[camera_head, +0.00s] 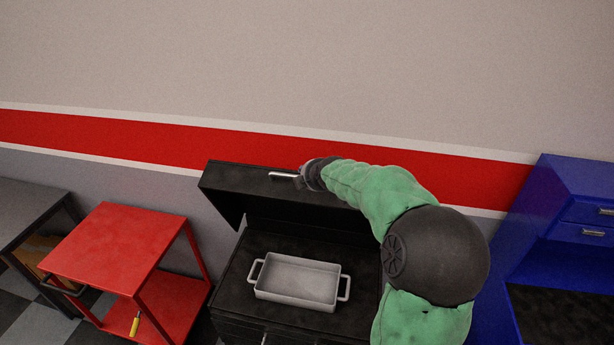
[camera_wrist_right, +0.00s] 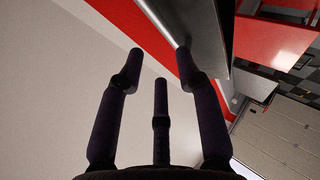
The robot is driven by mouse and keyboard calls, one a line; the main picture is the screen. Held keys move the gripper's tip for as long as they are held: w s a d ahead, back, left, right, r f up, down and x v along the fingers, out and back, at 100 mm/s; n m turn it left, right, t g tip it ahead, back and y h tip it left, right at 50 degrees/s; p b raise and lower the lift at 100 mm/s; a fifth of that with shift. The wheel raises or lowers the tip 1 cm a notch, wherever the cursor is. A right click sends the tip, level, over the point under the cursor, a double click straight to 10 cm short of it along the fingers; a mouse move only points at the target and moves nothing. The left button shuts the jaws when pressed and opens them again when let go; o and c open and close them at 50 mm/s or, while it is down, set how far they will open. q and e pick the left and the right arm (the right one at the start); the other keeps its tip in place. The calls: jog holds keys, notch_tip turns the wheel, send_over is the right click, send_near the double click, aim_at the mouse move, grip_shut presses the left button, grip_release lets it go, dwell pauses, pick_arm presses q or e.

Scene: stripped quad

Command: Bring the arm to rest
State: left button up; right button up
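My right arm, in a green sleeve, comes up from the lower right in the head view and reaches over the black box. My right gripper (camera_head: 308,174) is at the top edge of its raised lid (camera_head: 235,183), by a light handle (camera_head: 284,175). Whether it touches the handle is hard to tell. In the right wrist view, the dark fingers of this gripper (camera_wrist_right: 160,68) are spread, with nothing between them. The dark lid (camera_wrist_right: 208,35) passes close beside the right-hand finger. My left gripper is out of view.
A grey two-handled pan (camera_head: 298,282) sits in the open black box (camera_head: 235,275). A red cart (camera_head: 118,245) stands left, with a yellow-handled tool (camera_head: 135,323) on its lower shelf. A blue cabinet (camera_head: 560,200) stands right. The striped wall (camera_head: 300,70) is behind.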

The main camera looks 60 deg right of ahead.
jog(key=shift+f, duration=0.1)
dwell(0.5)
jog(key=w+a+f+m+y+b, duration=0.1)
jog(key=w+a+f+b, duration=0.2)
jog(key=f, duration=0.5)
jog(key=w+a+f+y+b, duration=0.2)
jog(key=a+f, duration=0.2)
jog(key=f, duration=0.3)
jog(key=w+a+f+m+y+b, duration=0.1)
jog(key=w+a+f+b, duration=0.2)
jog(key=f, duration=0.5)
jog(key=s+a+f+m+g+y+b, duration=0.1)
jog(key=a+f+m+g+y+b, duration=0.25)
jog(key=a+f+b, duration=1.25)
jog(key=s+a+f+m+g+y+b, duration=0.1)
jog(key=s+a+f, duration=0.4)
jog(key=a+f, duration=0.3)
jog(key=s+a+f+m+g+y+b, duration=0.1)
jog(key=s+a+f, duration=0.5)
jog(key=f, duration=0.8)
jog(key=s+a+f+m+g+y+b, duration=0.1)
jog(key=s+a+f, duration=0.4)
jog(key=a+f, duration=0.6)
jog(key=shift+s+a+g+b, duration=0.2)
jog(key=shift+s+g+b, duration=0.2)
jog(key=shift+g+b, duration=0.25)
jog(key=shift+m, duration=0.25)
